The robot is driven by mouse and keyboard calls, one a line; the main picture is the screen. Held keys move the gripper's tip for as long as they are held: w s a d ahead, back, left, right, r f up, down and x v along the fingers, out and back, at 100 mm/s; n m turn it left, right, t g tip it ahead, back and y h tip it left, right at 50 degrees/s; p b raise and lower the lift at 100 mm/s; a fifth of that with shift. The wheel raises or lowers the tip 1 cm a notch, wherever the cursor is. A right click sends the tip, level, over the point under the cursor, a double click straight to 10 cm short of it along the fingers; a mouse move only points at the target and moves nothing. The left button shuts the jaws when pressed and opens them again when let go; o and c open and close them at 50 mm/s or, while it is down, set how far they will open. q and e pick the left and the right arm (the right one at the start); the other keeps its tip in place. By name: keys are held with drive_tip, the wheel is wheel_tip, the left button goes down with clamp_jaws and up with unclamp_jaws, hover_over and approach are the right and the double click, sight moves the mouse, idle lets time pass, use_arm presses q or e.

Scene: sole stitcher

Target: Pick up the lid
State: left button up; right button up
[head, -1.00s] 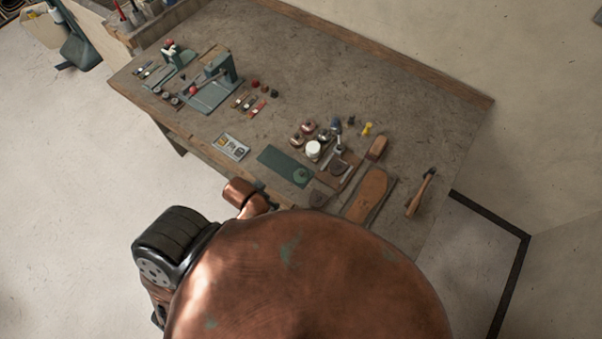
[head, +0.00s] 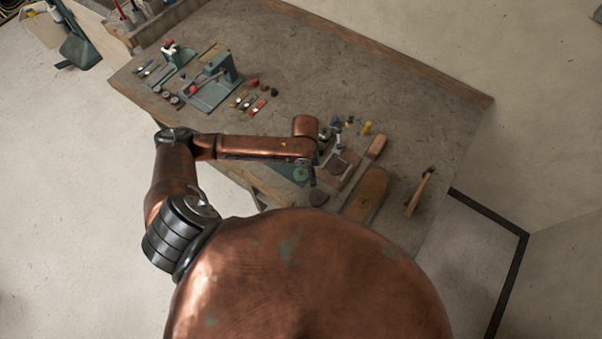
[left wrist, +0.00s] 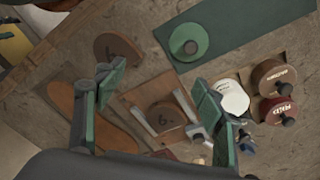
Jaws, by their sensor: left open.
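A round green lid with a dark knob (left wrist: 188,42) lies flat on a dark green mat (left wrist: 250,30) in the upper middle of the left wrist view. In the head view the lid (head: 300,175) shows just beside my left wrist, which hides part of the mat. My left gripper (left wrist: 157,84) is open and empty, its two green fingers spread wide above the bench. The lid is beyond the fingertips, apart from them. Between the fingers, lower down, is a brown disc (left wrist: 165,117) on a wooden board. My right gripper is not in view.
Red-brown tins (left wrist: 272,76) and a white pot (left wrist: 234,97) stand right of my fingers. A brown sole (head: 367,194) and a hammer (head: 420,190) lie at the right. Green machines (head: 212,88) stand at the back left. The bench's far middle (head: 350,75) is clear.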

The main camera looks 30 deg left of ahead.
sight(300, 172)
use_arm(q)
drive_tip(key=a, duration=0.2)
drive_tip(key=w+a+r, duration=0.1)
drive_tip(key=shift+a+r+y, duration=0.1)
drive_tip(key=shift+a+y, duration=0.15)
drive_tip(key=shift+y, duration=0.05)
drive_tip(key=shift+a, duration=0.25)
drive_tip(key=f, duration=0.4)
drive_tip(key=f+p, duration=0.1)
drive_tip(key=f, duration=0.2)
drive_tip(key=shift+s+a+f, duration=0.2)
drive_tip(key=shift+f, duration=0.15)
drive_tip(key=shift+c, duration=0.2)
drive_tip(key=shift+s, duration=0.1)
drive_tip(key=c, duration=1.7)
